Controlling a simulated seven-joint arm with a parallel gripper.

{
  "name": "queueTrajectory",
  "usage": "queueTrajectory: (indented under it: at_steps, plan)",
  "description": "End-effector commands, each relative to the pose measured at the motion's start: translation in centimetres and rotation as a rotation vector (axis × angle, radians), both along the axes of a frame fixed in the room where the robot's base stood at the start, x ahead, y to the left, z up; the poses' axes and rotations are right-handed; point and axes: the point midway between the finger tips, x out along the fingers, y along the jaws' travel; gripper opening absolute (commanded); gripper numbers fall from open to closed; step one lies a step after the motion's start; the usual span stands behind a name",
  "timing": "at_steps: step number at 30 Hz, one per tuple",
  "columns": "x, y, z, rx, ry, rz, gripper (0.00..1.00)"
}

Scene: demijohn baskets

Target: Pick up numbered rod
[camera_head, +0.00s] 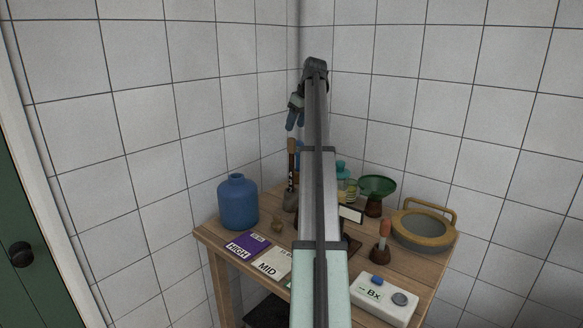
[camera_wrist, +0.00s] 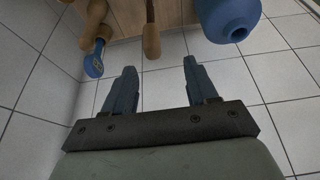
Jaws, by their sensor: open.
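A slim upright rod (camera_head: 291,165) stands at the back of the wooden table in the head view, with a brown upper part and a dark, marked lower part. Its markings are too small to read. In the wrist view my gripper (camera_wrist: 159,72) is open and empty. A wooden rod end (camera_wrist: 151,40), seemingly the same rod, lies ahead of the gap between the fingertips. My arm hides part of the table's middle.
A blue jug (camera_head: 238,203) stands left of the rod; it also shows in the wrist view (camera_wrist: 224,18). A blue-ended wooden tool (camera_wrist: 93,61) is close by. Tiled walls close the corner.

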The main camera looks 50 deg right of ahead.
Motion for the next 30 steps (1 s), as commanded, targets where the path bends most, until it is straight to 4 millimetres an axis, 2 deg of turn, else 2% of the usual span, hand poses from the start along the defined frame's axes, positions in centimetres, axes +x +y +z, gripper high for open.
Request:
queueTrajectory:
  at_steps: [3, 8, 11, 21, 30]
  plan:
    - [-1.2, -1.1, 0.7, 0.002, -0.011, 0.004, 0.57]
    - [-1.3, -1.3, 0.2, 0.003, -0.014, 0.007, 0.57]
    - [-0.9, -1.2, -0.7, 0.003, -0.013, 0.007, 0.57]
    - [1.3, -1.2, -5.9, 0.003, -0.012, 0.007, 0.57]
    - [2.1, -1.3, -7.6, 0.002, -0.013, 0.005, 0.57]
